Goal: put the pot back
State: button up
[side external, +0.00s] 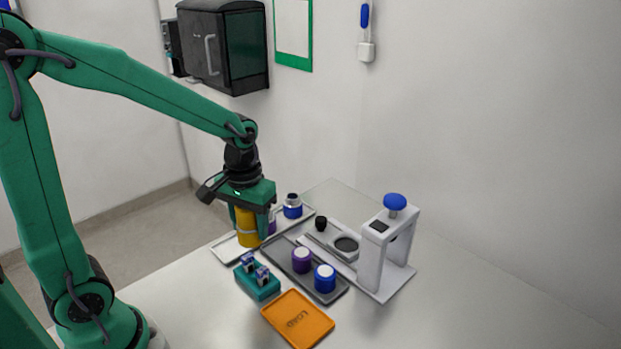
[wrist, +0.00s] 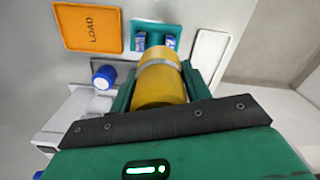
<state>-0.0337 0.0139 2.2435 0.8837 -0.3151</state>
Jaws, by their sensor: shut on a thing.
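A yellow pot (side external: 248,227) with a pale band is held upright between the fingers of my gripper (side external: 250,222), which is shut on it. The pot appears over or on the white tray (side external: 227,250) at the back left; I cannot tell whether its base touches. In the wrist view the yellow pot (wrist: 159,82) fills the space between the fingers of my gripper (wrist: 165,75). A purple pot and a blue pot (side external: 292,207) stand on the same white tray, the purple one partly hidden behind my gripper.
A grey tray (side external: 331,291) holds a purple pot (side external: 302,260) and a blue pot (side external: 325,279). A teal block (side external: 258,286) with small vials and an orange LOAD tray (side external: 318,322) lie in front. A white press (side external: 372,262) with a blue knob stands right. The table's right side is clear.

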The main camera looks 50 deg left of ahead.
jog(key=a+f, duration=0.2)
jog(key=a, duration=0.1)
jog(key=w+a+f, duration=0.1)
jog(key=a+f, duration=0.1)
jog(key=a, duration=0.2)
jog(key=w+a+f, duration=0.1)
jog(key=a+f, duration=0.2)
jog(key=a, duration=0.1)
jog(key=shift+a, duration=0.25)
jog(key=shift+f, duration=2.05)
jog(key=shift+f, duration=0.1)
jog(key=o, duration=1.2)
notch_tip(320, 180, up, 12)
